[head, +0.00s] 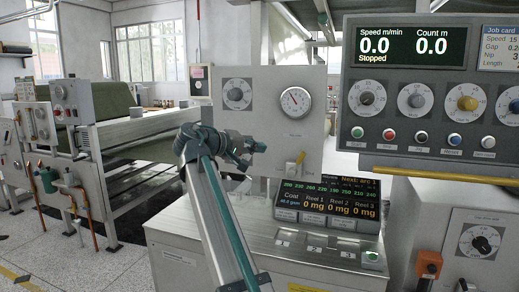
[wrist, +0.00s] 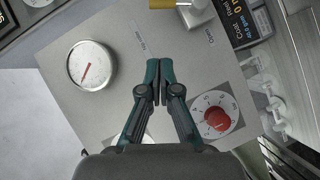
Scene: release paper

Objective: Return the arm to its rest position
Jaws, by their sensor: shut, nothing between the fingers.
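My arm rises from the bottom of the head view, bends at the elbow, and ends at my gripper (head: 257,147) in front of a grey control panel (head: 268,128). In the wrist view, my gripper (wrist: 159,68) has its two green-and-black fingers together with nothing between them. The panel face lies beyond the fingertips there, with a round gauge (wrist: 91,65) to the left and a dial with a red knob (wrist: 217,118) to the right. I see no contact between the fingers and the panel, though the exact gap is hard to tell.
In the head view, a large console (head: 430,90) with a "Stopped" display stands at the right, a yellow bar (head: 430,174) below it.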

